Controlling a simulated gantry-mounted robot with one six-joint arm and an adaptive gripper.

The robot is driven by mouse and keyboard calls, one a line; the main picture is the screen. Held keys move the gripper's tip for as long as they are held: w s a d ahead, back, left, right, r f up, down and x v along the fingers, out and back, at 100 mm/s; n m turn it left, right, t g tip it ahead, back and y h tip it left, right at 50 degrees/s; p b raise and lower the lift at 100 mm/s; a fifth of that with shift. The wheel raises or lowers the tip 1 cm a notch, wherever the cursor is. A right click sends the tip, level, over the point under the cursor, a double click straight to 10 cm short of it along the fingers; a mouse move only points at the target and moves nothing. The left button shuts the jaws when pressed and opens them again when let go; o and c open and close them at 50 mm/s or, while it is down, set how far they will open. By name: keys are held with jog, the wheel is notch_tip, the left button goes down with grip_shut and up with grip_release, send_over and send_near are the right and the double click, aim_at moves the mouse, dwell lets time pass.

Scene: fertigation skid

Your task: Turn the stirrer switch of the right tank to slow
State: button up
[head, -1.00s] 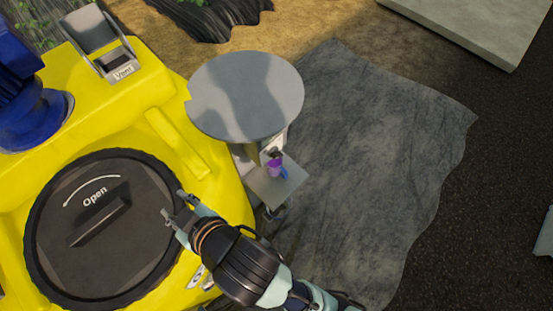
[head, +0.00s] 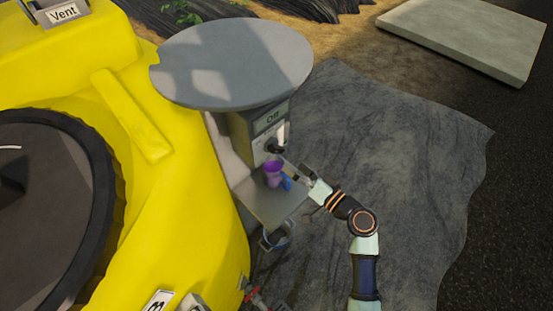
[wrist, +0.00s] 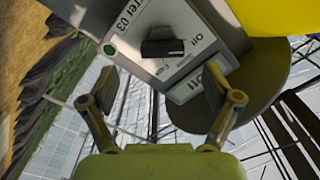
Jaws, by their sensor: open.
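A grey switch box (head: 262,128) is on the right side of the yellow tank (head: 170,200), under a round grey cover (head: 232,62). Its black knob (head: 275,147) also shows in the wrist view (wrist: 162,48), on a pale face with partly readable lettering ending "rer 03" and a green dot. The knob's exact setting is hard to read. My gripper (head: 308,180) is right of and below the knob in the head view. In the wrist view my gripper (wrist: 158,90) is open and empty, its fingers pointing at the box, with the knob beyond and between them, apart.
A grey shelf (head: 262,208) below the box holds a purple cup (head: 273,173) and a small blue item (head: 287,184), close to my gripper. A bucket (head: 277,237) hangs under the shelf. Grey sheeting (head: 400,150) on the right is clear.

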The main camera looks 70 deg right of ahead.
aim_at(276, 152)
jog(key=x, duration=0.8)
jog(key=shift+a+r, duration=0.1)
jog(key=shift+c, duration=0.3)
jog(key=c, duration=1.1)
